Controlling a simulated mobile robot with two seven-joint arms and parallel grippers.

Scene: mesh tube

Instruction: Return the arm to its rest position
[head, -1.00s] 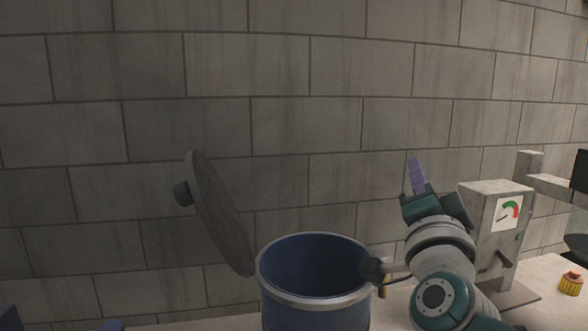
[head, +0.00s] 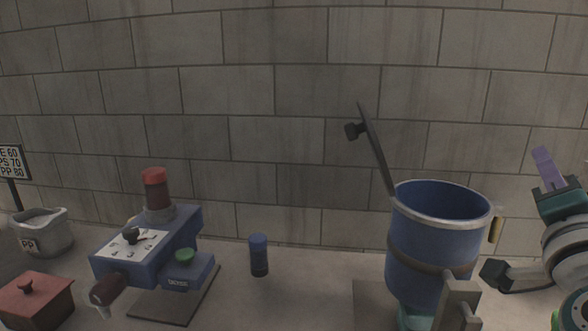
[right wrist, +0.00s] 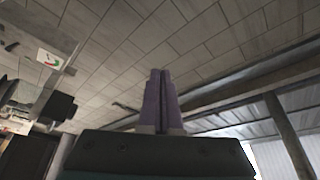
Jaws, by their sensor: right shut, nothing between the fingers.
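My right gripper (head: 545,163) is at the right edge of the head view, pointing up, with its purple fingers together. It is shut and empty, raised to the right of the blue pot and apart from it. In the right wrist view the two purple fingers (right wrist: 160,95) are closed against each other with nothing between them. Part of my right arm is cut off by the right edge of the head view. My left gripper is not in view.
A blue pot (head: 425,245) with its lid (head: 376,150) tilted open stands near my right arm. To the left are a blue machine (head: 180,240), a small blue cylinder (head: 259,256), a red box (head: 35,302) and a grey "PP" bin (head: 42,232). Free counter lies around the cylinder.

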